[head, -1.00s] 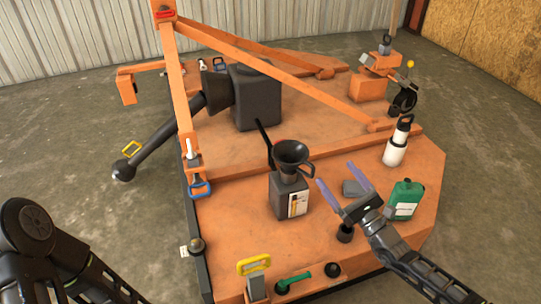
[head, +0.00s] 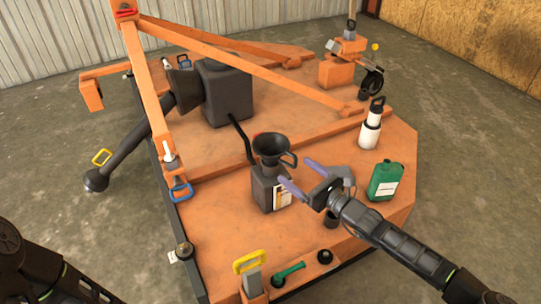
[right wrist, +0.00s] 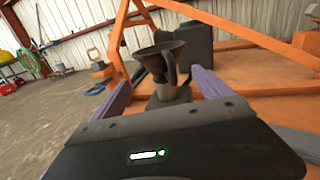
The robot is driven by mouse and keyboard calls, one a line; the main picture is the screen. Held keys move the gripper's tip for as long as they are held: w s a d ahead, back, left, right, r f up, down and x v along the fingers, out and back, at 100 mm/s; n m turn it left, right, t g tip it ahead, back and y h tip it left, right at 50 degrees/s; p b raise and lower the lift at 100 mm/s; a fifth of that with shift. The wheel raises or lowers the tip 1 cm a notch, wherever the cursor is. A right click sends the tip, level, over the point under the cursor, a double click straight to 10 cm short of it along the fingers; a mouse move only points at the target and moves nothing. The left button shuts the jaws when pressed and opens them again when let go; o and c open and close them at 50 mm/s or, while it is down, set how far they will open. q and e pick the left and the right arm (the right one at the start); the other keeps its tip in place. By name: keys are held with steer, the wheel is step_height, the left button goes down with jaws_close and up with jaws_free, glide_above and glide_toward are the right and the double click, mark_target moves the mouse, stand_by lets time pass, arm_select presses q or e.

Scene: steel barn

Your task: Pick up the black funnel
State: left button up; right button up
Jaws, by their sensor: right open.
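The black funnel (head: 272,146) sits upright in the top of a dark jug with a pale label (head: 283,195) on the orange deck. Its loop handle points right, toward my gripper. It also shows in the right wrist view (right wrist: 160,55), between the two fingers and beyond them. My right gripper (head: 296,176) is open and empty, with its purple fingers just right of the jug, at about the height of the funnel. No contact with the funnel can be made out. My left gripper is out of frame; only part of my left arm shows at the lower left.
A green bottle (head: 385,180) and a white bottle (head: 371,128) stand to the right on the orange deck (head: 218,222). Orange beams (head: 250,66) and a big black gearbox (head: 228,95) lie behind. A yellow handle (head: 250,261) and a green-handled lever (head: 289,273) are in front.

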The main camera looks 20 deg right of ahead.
mark_target(276, 158)
steer(key=shift+w+a, duration=0.25)
steer(key=shift+w, duration=0.35)
steer(key=b+x, duration=0.3)
steer(key=x, duration=0.2)
steer(key=shift+w+d, duration=0.15)
jaws_close()
stand_by(1.1)
stand_by(0.4)
